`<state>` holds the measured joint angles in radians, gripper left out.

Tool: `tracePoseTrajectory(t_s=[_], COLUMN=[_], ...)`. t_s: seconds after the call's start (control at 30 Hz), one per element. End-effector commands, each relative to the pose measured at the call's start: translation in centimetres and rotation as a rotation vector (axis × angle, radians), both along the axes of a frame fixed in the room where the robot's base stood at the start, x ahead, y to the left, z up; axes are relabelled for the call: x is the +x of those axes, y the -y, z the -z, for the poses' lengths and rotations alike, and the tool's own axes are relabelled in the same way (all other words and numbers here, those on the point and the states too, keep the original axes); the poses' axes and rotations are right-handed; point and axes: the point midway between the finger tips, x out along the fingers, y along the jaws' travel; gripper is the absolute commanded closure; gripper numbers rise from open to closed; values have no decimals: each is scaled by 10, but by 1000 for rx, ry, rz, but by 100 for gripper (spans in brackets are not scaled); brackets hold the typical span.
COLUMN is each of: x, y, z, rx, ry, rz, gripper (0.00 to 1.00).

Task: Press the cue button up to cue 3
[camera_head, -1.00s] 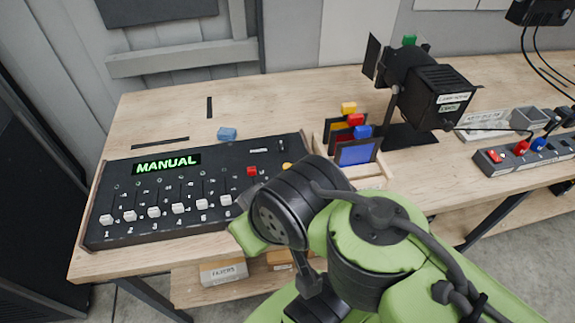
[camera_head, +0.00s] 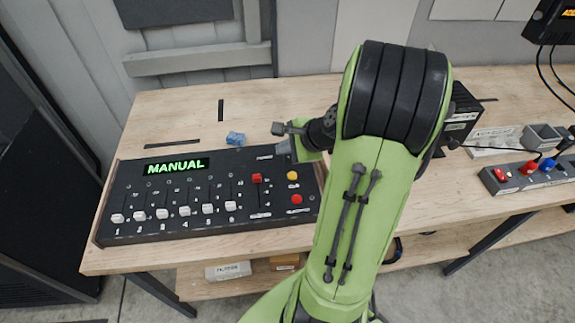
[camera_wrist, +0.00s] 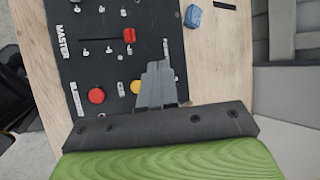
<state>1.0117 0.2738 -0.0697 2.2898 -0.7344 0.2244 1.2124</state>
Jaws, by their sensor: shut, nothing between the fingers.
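The black control console (camera_head: 150,225) lies on the workbench, and its green display (camera_head: 176,166) reads MANUAL. A yellow round button (camera_head: 292,175) and a red round button (camera_head: 296,199) sit at its right end. The small labels by them are too small to read surely. My gripper (camera_head: 284,148) is shut and empty, over the console's far right corner, beyond the yellow button in the head view. In the wrist view the shut fingers (camera_wrist: 158,70) partly cover the yellow button (camera_wrist: 136,87); the red button (camera_wrist: 96,95) is clear. I cannot tell whether the fingers touch the console.
White faders (camera_head: 185,211) line the console's front, with a red master fader (camera_head: 257,178) left of the buttons. A blue crumpled lump (camera_head: 235,138) lies behind the console.

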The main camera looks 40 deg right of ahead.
Motion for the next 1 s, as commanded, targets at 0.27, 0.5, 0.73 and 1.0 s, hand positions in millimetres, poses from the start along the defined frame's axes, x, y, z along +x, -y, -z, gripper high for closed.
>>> tracePoseTrajectory(t_s=[0.27,0.5,0.73,1.0], x=[-5,-5,-5,-5], y=[33,33,32,32], z=[10,11,29,71], rx=[148,145,144,144], ry=[44,41,40,40], rz=[196,192,191,191], gripper=[100,100,100,100])
